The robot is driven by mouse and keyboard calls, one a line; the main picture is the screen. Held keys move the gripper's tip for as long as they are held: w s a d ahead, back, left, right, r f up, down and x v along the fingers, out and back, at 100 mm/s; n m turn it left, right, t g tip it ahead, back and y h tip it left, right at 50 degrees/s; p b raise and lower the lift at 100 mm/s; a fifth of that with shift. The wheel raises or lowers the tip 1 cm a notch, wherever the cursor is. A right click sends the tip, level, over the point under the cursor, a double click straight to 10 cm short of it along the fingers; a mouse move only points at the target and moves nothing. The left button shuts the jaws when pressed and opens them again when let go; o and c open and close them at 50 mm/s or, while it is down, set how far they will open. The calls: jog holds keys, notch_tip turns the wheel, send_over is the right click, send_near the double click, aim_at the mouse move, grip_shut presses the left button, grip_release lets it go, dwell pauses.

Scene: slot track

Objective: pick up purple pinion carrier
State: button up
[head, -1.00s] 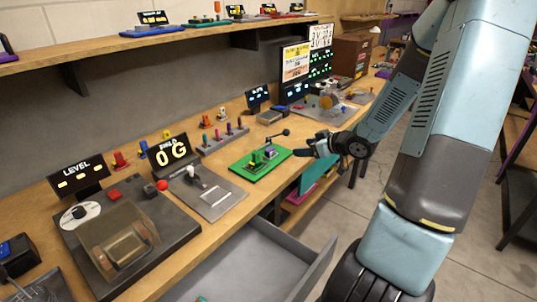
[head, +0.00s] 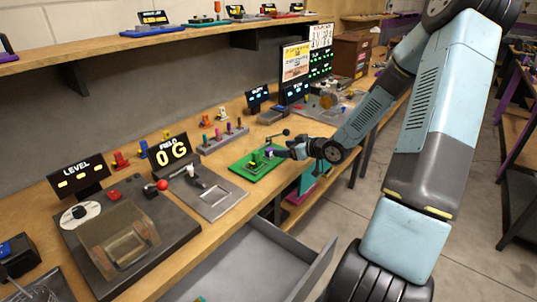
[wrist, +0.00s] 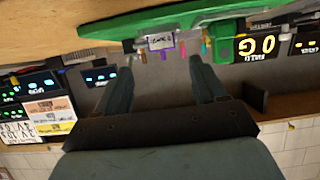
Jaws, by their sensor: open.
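The purple pinion carrier (head: 268,154) stands on the green board (head: 243,167) on the workbench. In the wrist view, which is upside down, a small purple piece with a pale labelled face (wrist: 160,42) shows beside the green board (wrist: 200,17). My gripper (head: 278,153) is at the right edge of the board, close to the purple piece and partly hiding it. In the wrist view the two fingers (wrist: 160,68) are spread apart, with the purple piece in line with the gap beyond their tips. Nothing is held between them. Contact cannot be told.
A black-knobbed lever (head: 285,132) rises just behind the board. A grey slotted plate (head: 217,197) lies to the left, and a row of coloured pegs (head: 225,136) stands behind. An open grey drawer (head: 255,262) juts out below the bench front.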

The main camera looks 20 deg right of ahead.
aim_at(275, 158)
jog(key=shift+s+f+x, duration=0.1)
jog(key=shift+x, duration=1.15)
jog(key=shift+s+f+x, duration=0.1)
jog(key=shift+f+x, duration=0.05)
jog(key=shift+x, duration=1.15)
jog(key=shift+a, duration=0.1)
jog(key=shift+c, duration=0.5)
jog(key=c, duration=1.1)
